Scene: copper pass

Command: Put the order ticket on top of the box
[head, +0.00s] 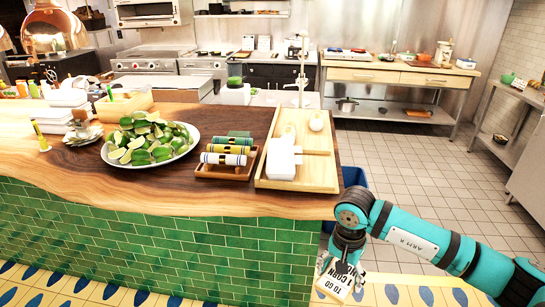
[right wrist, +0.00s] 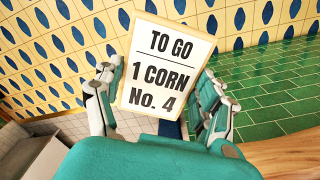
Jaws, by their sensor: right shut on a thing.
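The order ticket (head: 337,281) is a white card in a wood-coloured frame, printed "TO GO 1 CORN No. 4". My right gripper (head: 345,262) is shut on it and holds it in the air in front of the counter's right end, below the counter top. In the right wrist view the ticket (right wrist: 158,65) is held between the two fingers with its print facing the camera. A white box (head: 283,162) sits on a wooden tray (head: 313,178) on the counter, up and left of my right gripper. My left gripper is not in view.
Left of the tray on the wooden counter (head: 225,198) stand a rack of rolled towels (head: 225,172) and a plate of limes (head: 150,138). A blue bin (head: 354,177) stands behind the counter's right end.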

